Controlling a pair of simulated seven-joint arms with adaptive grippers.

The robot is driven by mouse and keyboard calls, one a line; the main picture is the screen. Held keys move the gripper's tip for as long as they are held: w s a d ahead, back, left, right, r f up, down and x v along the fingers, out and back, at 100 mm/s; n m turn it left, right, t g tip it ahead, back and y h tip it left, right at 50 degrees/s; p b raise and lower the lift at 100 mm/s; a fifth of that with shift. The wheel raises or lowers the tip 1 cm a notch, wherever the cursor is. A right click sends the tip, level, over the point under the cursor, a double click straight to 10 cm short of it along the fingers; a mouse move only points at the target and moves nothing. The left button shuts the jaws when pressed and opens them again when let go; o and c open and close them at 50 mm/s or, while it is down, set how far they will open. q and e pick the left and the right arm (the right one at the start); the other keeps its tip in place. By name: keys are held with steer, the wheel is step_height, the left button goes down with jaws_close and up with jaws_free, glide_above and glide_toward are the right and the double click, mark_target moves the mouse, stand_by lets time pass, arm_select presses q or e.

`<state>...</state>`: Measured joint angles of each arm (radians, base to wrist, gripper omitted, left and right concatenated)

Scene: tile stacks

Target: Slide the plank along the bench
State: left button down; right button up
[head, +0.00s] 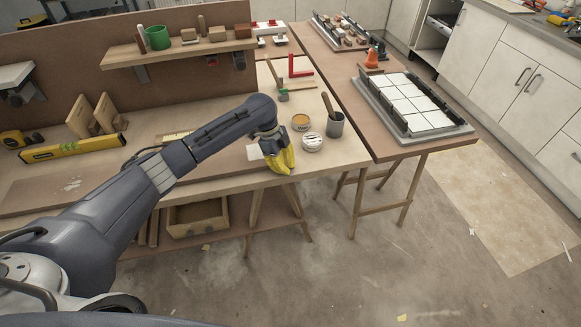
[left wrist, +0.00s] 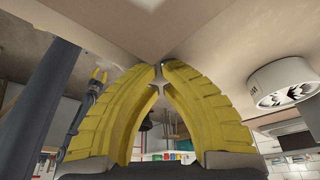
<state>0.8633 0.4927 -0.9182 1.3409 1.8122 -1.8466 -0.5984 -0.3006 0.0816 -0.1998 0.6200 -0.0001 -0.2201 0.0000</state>
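The plank (head: 62,190) looks to be the long reddish-brown board lying flat along the front of the bench (head: 225,187). My left arm crosses over it and hides its middle. My left gripper (head: 281,165) has yellow fingers and is low at the bench's front edge, near the board's right end. No held object shows.
A white round can (head: 312,143), an orange-topped tin (head: 300,122) and a grey cup (head: 335,124) stand just right of the gripper. A yellow level (head: 72,148) lies behind the board at left. A shelf (head: 180,48) hangs behind.

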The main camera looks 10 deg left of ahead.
arm_select(q)
steer(key=shift+w+a, duration=0.1)
steer(key=shift+a, duration=0.45)
steer(key=shift+w+a, duration=0.25)
steer(key=shift+a, duration=0.55)
steer(key=shift+d, duration=0.15)
